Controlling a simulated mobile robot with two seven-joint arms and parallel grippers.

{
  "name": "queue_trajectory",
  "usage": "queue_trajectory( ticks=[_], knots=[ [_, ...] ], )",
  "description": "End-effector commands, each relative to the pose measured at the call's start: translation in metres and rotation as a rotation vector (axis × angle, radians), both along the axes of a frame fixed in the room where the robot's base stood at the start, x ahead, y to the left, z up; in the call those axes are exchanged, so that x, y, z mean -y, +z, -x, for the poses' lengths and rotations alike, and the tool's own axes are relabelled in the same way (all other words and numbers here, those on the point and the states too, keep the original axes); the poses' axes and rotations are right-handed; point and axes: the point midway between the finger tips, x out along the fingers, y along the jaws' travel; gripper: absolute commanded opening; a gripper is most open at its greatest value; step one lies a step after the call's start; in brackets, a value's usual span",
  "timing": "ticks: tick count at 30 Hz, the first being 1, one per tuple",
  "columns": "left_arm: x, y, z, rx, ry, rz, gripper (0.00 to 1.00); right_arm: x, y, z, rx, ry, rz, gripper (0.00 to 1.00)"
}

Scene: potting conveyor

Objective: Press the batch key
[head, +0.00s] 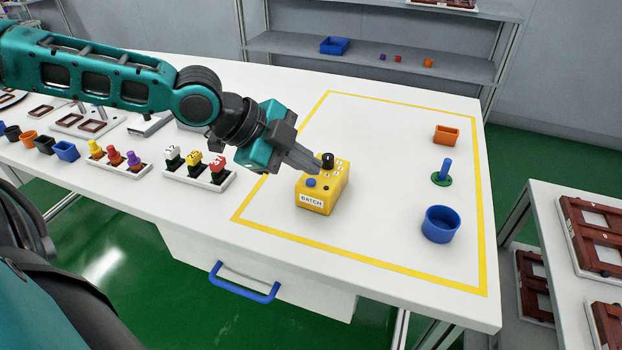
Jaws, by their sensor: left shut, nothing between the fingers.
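A yellow box labelled BATCH (323,190) stands on the white table inside a yellow outline. On its top are a blue round key (311,183), a black knob (327,160) and a small dark button (326,188). My left gripper (318,172) reaches in from the left, shut and empty, its fingertips close above the box near the blue key. I cannot tell whether the tips touch the box. My right gripper is not in view.
Right of the box stand an orange container (446,135), a blue peg on a green base (442,175) and a blue cylinder (440,224). Left are trays of coloured pieces (199,178) and small pots (66,151). A blue drawer handle (243,284) sits below the table edge.

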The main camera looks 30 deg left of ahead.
Motion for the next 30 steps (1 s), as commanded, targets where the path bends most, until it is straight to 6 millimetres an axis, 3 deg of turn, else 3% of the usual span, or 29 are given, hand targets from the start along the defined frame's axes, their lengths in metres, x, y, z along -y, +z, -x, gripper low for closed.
queue_trajectory(
  ticks=[30],
  knots=[
    [-0.0001, -0.0085, -0.0001, 0.000, 0.000, 0.000, 0.00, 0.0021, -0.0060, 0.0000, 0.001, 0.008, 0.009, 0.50]
  ],
)
